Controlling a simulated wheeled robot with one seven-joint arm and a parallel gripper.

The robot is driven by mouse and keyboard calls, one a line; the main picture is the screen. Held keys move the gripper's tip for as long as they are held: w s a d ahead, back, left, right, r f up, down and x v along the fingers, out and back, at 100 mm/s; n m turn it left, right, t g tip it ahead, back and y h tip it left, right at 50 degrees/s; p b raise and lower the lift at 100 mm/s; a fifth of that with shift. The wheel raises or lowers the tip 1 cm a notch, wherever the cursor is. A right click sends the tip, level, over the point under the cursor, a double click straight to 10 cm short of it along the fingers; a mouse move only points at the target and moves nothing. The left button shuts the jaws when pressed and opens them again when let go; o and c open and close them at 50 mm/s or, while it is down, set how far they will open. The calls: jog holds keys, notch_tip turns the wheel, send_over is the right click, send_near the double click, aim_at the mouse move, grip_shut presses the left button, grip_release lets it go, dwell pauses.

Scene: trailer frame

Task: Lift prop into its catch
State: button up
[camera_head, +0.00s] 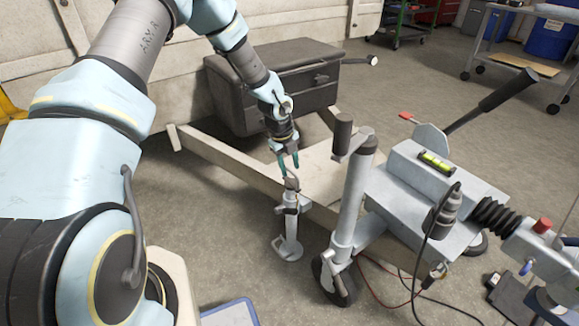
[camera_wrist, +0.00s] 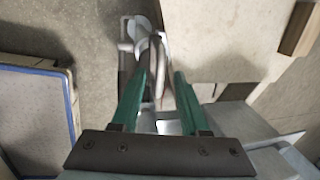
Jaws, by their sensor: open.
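The prop (camera_head: 290,232) is a light grey leg with a round foot plate, hanging upright beside the pale trailer frame, its foot at or just above the floor. A dark knob-like part tops it at a bracket on the frame. My gripper (camera_head: 289,172) has teal fingers pointing down, just above the prop's top. In the wrist view my gripper (camera_wrist: 161,74) is open, with a grey curved part (camera_wrist: 157,62) showing between and beyond the fingertips. I cannot tell whether the fingers touch it. The catch is not clearly identifiable.
A jockey wheel post (camera_head: 352,195) stands close right of the prop. The grey coupling housing (camera_head: 420,185) with a level, handle and cables lies further right. A dark box (camera_head: 275,85) sits on the frame behind. A blue-edged panel (camera_head: 230,314) is at front. Floor left of the prop is clear.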

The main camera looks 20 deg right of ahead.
grip_shut()
dwell(0.3)
dwell(1.1)
